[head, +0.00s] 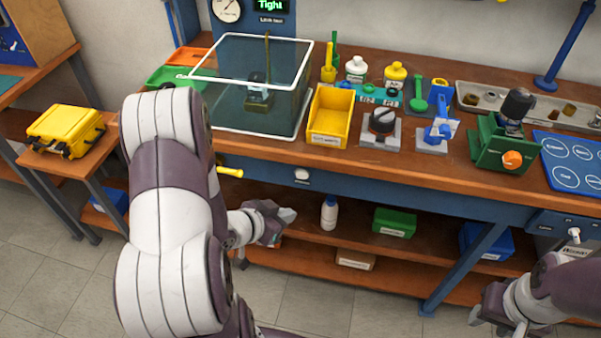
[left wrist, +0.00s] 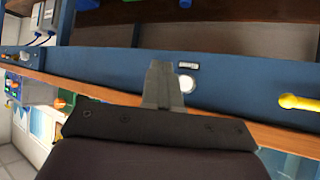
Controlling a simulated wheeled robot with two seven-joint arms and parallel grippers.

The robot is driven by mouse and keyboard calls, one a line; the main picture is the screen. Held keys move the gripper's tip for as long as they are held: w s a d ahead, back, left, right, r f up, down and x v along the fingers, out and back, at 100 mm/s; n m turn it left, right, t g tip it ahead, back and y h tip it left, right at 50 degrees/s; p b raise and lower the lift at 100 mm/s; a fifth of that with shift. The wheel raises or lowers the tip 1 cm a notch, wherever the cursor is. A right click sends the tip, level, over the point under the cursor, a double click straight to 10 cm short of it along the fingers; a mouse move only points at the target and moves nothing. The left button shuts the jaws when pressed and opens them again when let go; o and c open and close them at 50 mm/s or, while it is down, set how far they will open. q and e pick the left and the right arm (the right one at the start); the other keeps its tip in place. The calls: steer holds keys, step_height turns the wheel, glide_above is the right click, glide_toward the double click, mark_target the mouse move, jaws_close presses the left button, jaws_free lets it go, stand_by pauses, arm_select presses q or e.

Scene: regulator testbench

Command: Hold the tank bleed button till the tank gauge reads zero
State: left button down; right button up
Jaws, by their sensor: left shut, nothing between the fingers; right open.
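A white round button (head: 302,174) with a small label is on the blue front rail of the bench; its label is too small to read. It also shows in the left wrist view (left wrist: 186,84), just right of the fingertips. My left gripper (head: 288,215) is shut and empty, in front of the rail and lower than the button in the head view. In the left wrist view, its fingers (left wrist: 165,66) appear beside the button; contact cannot be told. A round dial gauge (head: 226,9) is at the top edge, its reading too small to tell. My right gripper (head: 478,318) is open at lower right.
A yellow handle (head: 230,172) sticks out of the rail left of the button. A clear tank (head: 300,112), a yellow bin (head: 331,116) and a green vise (head: 498,143) stand on the bench.

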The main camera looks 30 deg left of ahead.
mark_target(302, 174)
arm_select(q)
steer(key=w+a, duration=0.2)
steer(key=w, duration=0.6)
steer(key=shift+w, duration=0.25)
stand_by(1.9)
steer(key=shift+w+a, duration=0.1)
steer(key=shift+w, duration=0.3)
steer(key=shift+w+a+r, duration=0.1)
steer(key=shift+w, duration=0.35)
stand_by(1.6)
stand_by(1.0)
steer(key=shift+s+d+p, duration=0.2)
steer(key=shift+s+p, duration=0.2)
steer(key=shift+s, duration=0.45)
